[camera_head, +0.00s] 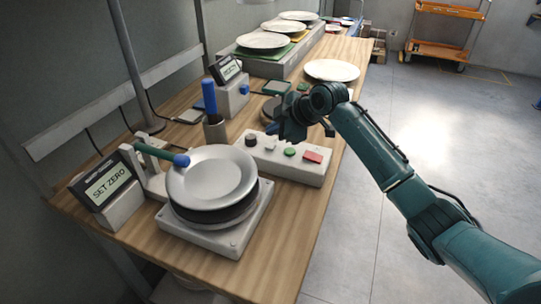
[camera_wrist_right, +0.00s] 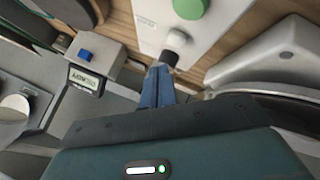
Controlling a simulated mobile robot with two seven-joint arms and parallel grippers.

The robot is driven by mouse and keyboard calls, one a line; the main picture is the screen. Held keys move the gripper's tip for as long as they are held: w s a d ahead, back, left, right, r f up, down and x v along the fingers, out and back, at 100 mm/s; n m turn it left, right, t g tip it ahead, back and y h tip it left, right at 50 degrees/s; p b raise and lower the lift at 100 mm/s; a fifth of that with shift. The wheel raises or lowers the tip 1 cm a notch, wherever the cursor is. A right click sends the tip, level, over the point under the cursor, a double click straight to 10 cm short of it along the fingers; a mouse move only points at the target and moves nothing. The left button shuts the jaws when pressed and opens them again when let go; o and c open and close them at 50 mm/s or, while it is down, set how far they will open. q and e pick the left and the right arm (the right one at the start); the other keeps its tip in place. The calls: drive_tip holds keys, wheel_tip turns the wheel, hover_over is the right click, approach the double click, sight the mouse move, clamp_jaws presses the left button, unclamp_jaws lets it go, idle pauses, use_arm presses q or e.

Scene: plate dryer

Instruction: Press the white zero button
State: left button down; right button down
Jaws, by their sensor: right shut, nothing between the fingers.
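The pale control box (camera_head: 300,171) stands on the bench beside the plate scale. Its top carries a black knob (camera_head: 251,139), a green button (camera_head: 290,152) and a red button (camera_head: 313,157). A pale button (camera_head: 270,146) sits between the black knob and the green one, partly shaded by my gripper. My right gripper (camera_head: 273,130) is shut and empty just above this end of the box. In the wrist view its fingertips (camera_wrist_right: 160,68) are close to a dark-grey round control; contact cannot be told. The green button (camera_wrist_right: 190,8) lies beyond it. My left gripper is not in view.
A display (camera_head: 105,182) reading "SET ZERO" stands at the left. A white plate (camera_head: 211,178) rests on the scale (camera_head: 225,235), beside a green lever with a blue end (camera_head: 181,160). A blue-handled tool stands in a holder (camera_head: 214,130). More plates lie at the back.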

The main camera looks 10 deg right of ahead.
sight(271, 147)
drive_tip(key=shift+f, duration=0.85)
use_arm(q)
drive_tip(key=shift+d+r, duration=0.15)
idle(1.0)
use_arm(e)
drive_tip(key=shift+f, duration=0.2)
drive_tip(key=shift+f, duration=0.25)
